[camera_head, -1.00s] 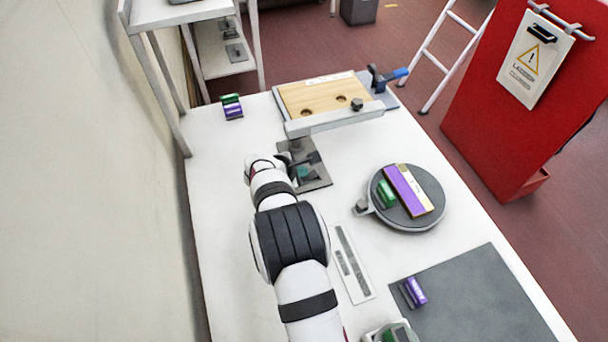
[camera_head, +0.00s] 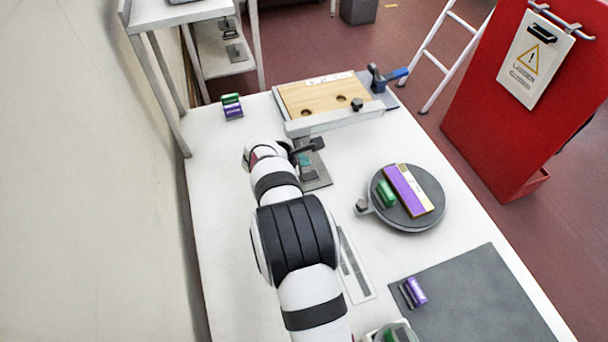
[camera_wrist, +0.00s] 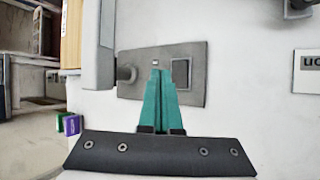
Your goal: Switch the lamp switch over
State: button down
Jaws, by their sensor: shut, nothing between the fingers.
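A grey plate (camera_head: 318,180) lies on the white table in front of the wooden board. In the wrist view the plate (camera_wrist: 194,95) carries a round grey post (camera_wrist: 127,74) on the left, a dark square (camera_wrist: 181,73) on the right and a small pale piece (camera_wrist: 155,63) between them. I cannot tell for sure which of these is the lamp switch. My gripper (camera_head: 304,160) is over the plate. Its teal fingers (camera_wrist: 159,74) are shut and empty, with tips just short of the small pale piece; contact cannot be told. The fingers hide part of the plate.
The wooden board (camera_head: 315,97) with a pale bar (camera_head: 335,121) along its front stands beyond the plate. A round turntable (camera_head: 432,188) with purple and green pieces is to the right. A green and purple block (camera_head: 232,107) sits at the back left. Bare table lies between.

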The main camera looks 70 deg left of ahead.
jog(key=shift+w+r, duration=0.15)
jog(key=shift+r, duration=1.05)
jog(key=w+d+r+m+h, duration=0.2)
jog(key=w+d+r+m, duration=0.35)
jog(key=w+d, duration=0.45)
jog(key=w+d+r+m+h, duration=0.35)
jog(key=w+d+m, duration=0.45)
jog(key=d, duration=0.4)
jog(key=w+d+r+m+g+h, duration=0.15)
jog(key=d+m, duration=0.25)
jog(key=d, duration=0.5)
jog(key=d+r+m+g, duration=0.1)
jog(key=d+r+m, duration=0.25)
jog(key=d, duration=0.55)
jog(key=s+d+r+m+g+y, duration=0.1)
jog(key=s+d+m, duration=0.35)
jog(key=d, duration=0.25)
jog(key=s+d+m+g, duration=0.2)
jog(key=s+d+m, duration=0.2)
jog(key=d+m, duration=0.15)
jog(key=s+d+f+m+y, duration=0.1)
jog(key=s+d+m, duration=0.3)
jog(key=s+m, duration=0.4)
jog(key=s+g+y, duration=0.1)
jog(key=s, duration=0.2)
jog(key=shift+s+f+y, duration=0.15)
jog(key=shift+s+y, duration=0.15)
jog(key=shift+s, duration=0.05)
